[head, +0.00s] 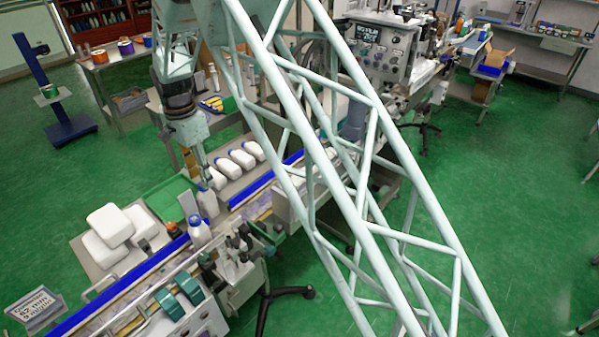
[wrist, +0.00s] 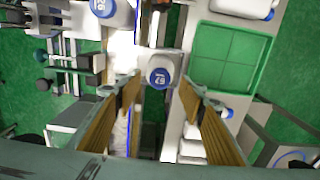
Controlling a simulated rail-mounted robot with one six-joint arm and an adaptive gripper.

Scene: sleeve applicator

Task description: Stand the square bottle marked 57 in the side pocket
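The square bottle marked 57 (wrist: 160,77) shows in the wrist view as a white body with a blue cap, its upside-down number only just legible. It appears to stand upright. My gripper (wrist: 161,86) is open, with one finger on each side of the cap and gaps on both sides. In the head view my gripper (head: 204,176) points down just above a white bottle (head: 208,203), apparently the same one. I cannot make out the side pocket for certain in either view.
Another blue-capped bottle (head: 198,231) stands close by; its cap number is unclear in the wrist view (wrist: 103,8). A green tray (wrist: 230,57) lies to the right. Several white bottles (head: 236,158) lie behind, and larger white containers (head: 109,226) lie at left.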

